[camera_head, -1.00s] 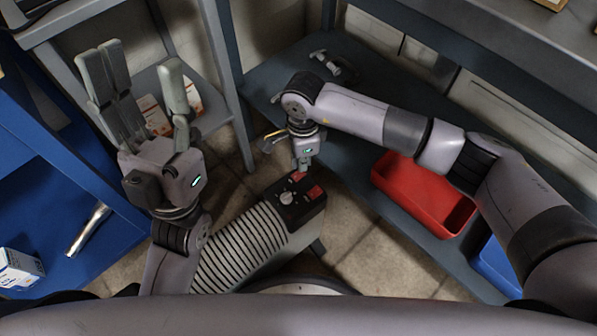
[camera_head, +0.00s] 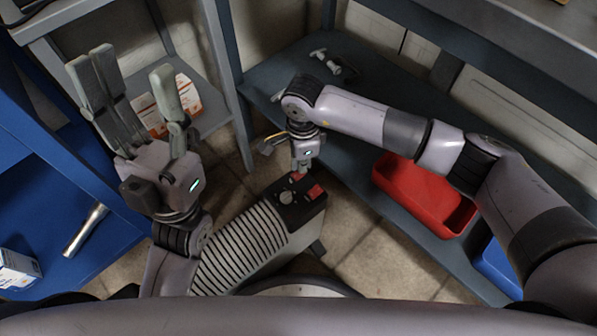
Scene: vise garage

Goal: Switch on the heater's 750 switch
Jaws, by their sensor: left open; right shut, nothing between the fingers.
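The heater (camera_head: 243,248) is a grey finned radiator on the floor in the middle of the head view. Its black control panel (camera_head: 289,214) carries a round knob (camera_head: 286,197) and two red switches. One red switch (camera_head: 316,191) is in clear view on the right; the other (camera_head: 298,177) lies at the back, right below my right gripper. I cannot read labels or tell the switch positions. My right gripper (camera_head: 298,170) is shut and empty, pointing down, its tip at or just above the back switch; contact is unclear. My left gripper (camera_head: 128,82) is open and empty, raised left of the heater.
A red bin (camera_head: 425,196) and a blue bin (camera_head: 497,266) sit on the low shelf at right. Dumbbell-like metal parts (camera_head: 326,61) lie at the shelf's back. A blue shelf with a metal flashlight-like cylinder (camera_head: 86,230) and a box (camera_head: 18,268) stands at left.

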